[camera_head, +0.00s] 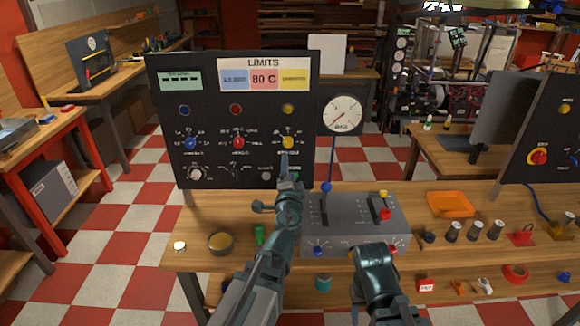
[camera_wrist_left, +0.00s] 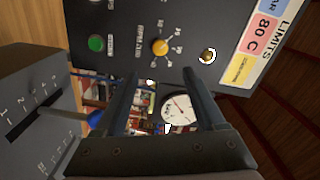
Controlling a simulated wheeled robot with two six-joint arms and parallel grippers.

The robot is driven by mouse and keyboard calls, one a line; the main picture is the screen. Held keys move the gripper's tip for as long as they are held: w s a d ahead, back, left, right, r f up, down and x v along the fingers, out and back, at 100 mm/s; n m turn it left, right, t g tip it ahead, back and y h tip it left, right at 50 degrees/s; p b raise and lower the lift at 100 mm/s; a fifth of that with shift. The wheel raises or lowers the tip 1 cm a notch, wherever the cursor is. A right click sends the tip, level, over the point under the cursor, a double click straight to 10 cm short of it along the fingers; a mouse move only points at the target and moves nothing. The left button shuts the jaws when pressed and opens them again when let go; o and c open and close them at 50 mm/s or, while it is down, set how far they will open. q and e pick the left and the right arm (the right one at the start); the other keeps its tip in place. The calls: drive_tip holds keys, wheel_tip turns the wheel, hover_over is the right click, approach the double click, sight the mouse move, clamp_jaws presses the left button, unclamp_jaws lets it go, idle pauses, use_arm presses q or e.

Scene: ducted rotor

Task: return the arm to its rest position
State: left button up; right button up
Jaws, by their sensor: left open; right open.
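My left gripper (camera_head: 288,164) is raised in front of the black control panel (camera_head: 218,110), near its yellow knob (camera_head: 288,143). In the left wrist view, the fingers of my left gripper (camera_wrist_left: 163,88) stand apart with nothing held between them. The yellow knob (camera_wrist_left: 160,47) is beyond the fingers, and the round gauge (camera_wrist_left: 179,108) shows in the gap. My right gripper (camera_head: 368,256) is low at the front of the grey lever box (camera_head: 350,212). Its fingers are hard to make out, and no held object shows.
The lever box carries a blue-balled lever (camera_head: 326,187) and a red knob (camera_head: 385,214). An orange tray (camera_head: 450,204) and several dark cylinders are at the right.

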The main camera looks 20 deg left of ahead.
use_arm(q)
drive_tip(key=s+d+f+n+g, duration=0.2)
drive_tip(key=s+f+n+g, duration=0.3)
drive_tip(key=f, duration=0.3)
drive_tip(key=s+d+f+n+g, duration=0.2)
drive_tip(key=s+f+n+g, duration=0.1)
drive_tip(key=s+f+g, duration=0.4)
drive_tip(key=s+d+f+g+h, duration=0.2)
drive_tip(key=s+d+f, duration=0.1)
drive_tip(key=s+d, duration=0.2)
drive_tip(key=s+d+f+g+h, duration=0.2)
drive_tip(key=s+d+f+g, duration=0.1)
drive_tip(key=s+d, duration=0.3)
drive_tip(key=shift+s+f, duration=0.45)
drive_tip(key=shift+s, duration=0.75)
